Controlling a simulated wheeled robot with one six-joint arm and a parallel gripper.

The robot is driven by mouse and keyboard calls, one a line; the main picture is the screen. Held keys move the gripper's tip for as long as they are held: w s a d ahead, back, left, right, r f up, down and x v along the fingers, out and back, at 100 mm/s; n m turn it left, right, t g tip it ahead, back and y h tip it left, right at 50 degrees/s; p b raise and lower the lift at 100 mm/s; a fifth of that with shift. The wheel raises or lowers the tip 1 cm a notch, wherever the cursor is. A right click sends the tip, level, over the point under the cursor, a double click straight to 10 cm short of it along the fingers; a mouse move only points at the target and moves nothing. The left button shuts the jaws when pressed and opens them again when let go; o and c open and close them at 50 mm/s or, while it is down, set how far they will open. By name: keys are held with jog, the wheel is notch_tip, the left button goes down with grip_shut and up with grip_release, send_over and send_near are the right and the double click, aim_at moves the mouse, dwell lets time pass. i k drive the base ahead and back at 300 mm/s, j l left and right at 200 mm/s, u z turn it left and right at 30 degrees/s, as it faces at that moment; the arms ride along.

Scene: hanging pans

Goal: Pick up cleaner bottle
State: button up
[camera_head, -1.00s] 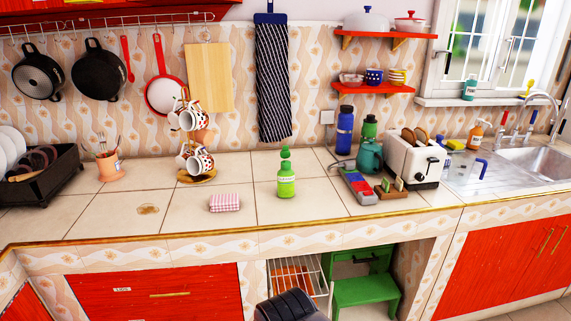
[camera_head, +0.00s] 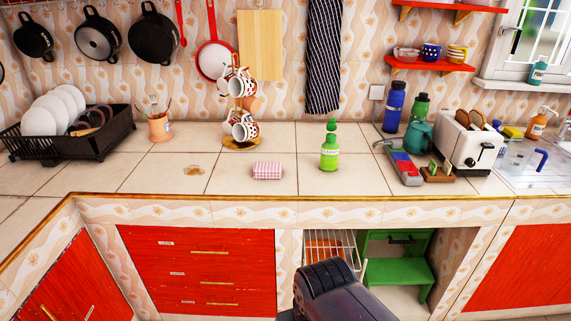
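A dark rounded part of my own arm shows at the bottom centre, in front of and below the counter. The fingers of my gripper cannot be made out, and nothing touches the bottle.
A mug tree (camera_head: 241,128) with cups stands left of the bottle, farther back. A toaster (camera_head: 468,142), a teal kettle (camera_head: 419,137) and a blue bottle (camera_head: 394,106) stand to the right. A dish rack (camera_head: 100,145) is at the far left. The counter around the bottle is clear.

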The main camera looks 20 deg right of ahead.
aim_at(330, 151)
jog(key=i+l+u, duration=0.3)
jog(key=i+l, duration=0.55)
